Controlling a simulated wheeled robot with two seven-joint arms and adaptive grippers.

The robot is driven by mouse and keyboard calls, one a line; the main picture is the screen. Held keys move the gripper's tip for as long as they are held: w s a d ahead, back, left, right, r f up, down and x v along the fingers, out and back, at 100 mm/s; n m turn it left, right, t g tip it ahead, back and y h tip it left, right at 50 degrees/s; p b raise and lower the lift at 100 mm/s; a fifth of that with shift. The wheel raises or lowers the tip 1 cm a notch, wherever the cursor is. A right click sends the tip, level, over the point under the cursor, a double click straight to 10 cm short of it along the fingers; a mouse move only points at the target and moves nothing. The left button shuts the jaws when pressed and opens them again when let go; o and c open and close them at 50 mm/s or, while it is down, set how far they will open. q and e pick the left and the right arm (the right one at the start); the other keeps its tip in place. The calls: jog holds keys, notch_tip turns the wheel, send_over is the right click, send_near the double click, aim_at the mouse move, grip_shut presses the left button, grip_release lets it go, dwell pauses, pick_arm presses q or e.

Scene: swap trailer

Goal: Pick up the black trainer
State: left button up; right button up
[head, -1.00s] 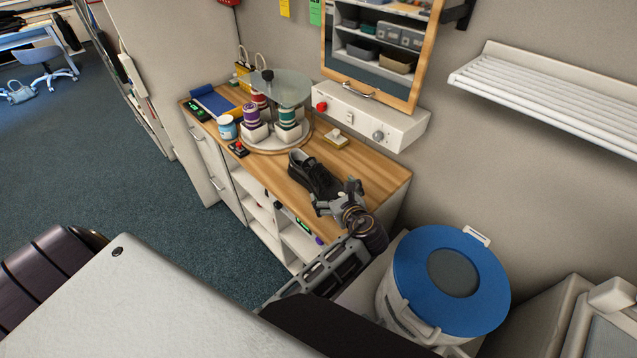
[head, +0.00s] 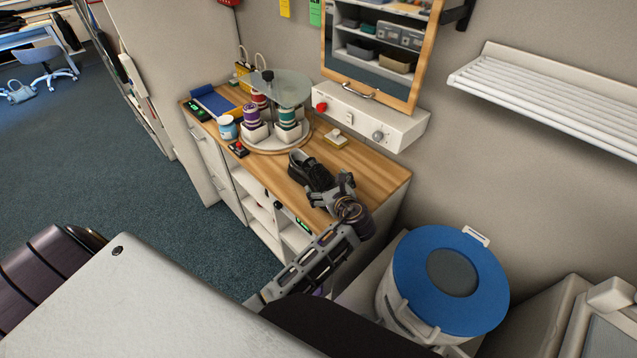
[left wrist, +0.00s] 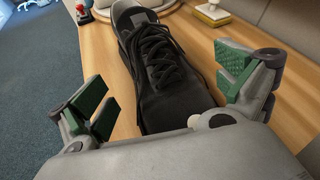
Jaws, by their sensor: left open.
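The black trainer (head: 314,172) lies on the wooden counter, in the head view just beyond my left gripper (head: 332,192). In the left wrist view the trainer (left wrist: 165,75) points its toe toward the camera, with dark laces and a grey tongue tab. My left gripper (left wrist: 167,95) is open, with a green-padded finger on each side of the trainer's toe. Wood shows between the pads and the shoe, so they look apart from it. The gripper body hides the tip of the toe. My right gripper is not in view.
A round stand (head: 270,140) with coloured spools stands behind the trainer. A yellow-and-white block (head: 336,138) and a small device with a red knob (head: 238,149) lie nearby. A blue-lidded bin (head: 430,252) stands right of the counter (head: 385,178).

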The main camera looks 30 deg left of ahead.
aim_at(324, 180)
pick_arm(q)
jog(key=shift+x, duration=1.8)
jog(key=shift+a+r, duration=0.1)
jog(key=c, duration=1.3)
notch_tip(324, 180, up, 10)
